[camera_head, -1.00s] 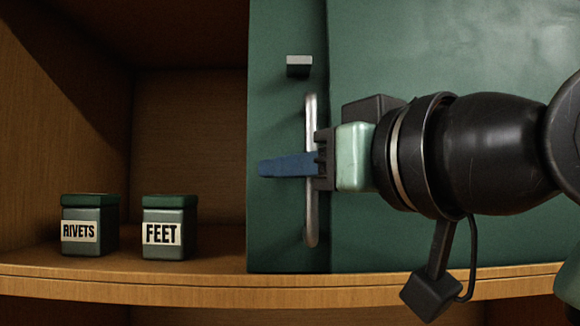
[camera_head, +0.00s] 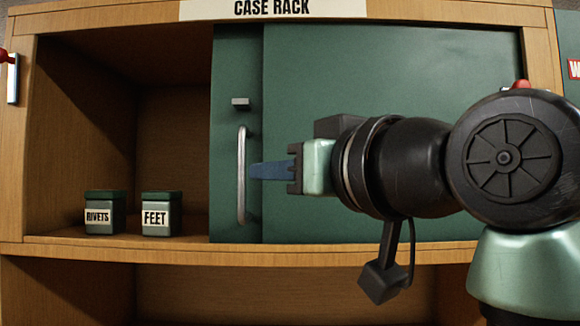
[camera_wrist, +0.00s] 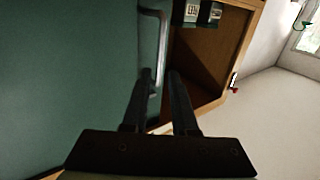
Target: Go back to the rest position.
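My gripper (camera_head: 252,171) points left in the head view, with its blue fingertips close to the right side of the silver door handle (camera_head: 241,190) in the picture. In the wrist view, the fingers (camera_wrist: 159,74) stand apart with a gap and nothing is clamped in it. The handle (camera_wrist: 163,50) shows beyond and between the fingertips there. It sits on a green sliding door (camera_head: 225,70) of the wooden case rack. I cannot tell the exact depth gap between fingers and handle.
The left part of the case rack (camera_head: 290,252) is open. Its shelf bears a RIVETS box (camera_head: 104,213) and a FEET box (camera_head: 162,214). A second green panel (camera_head: 390,75) lies behind my arm. A small grey block (camera_head: 240,102) is above the handle.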

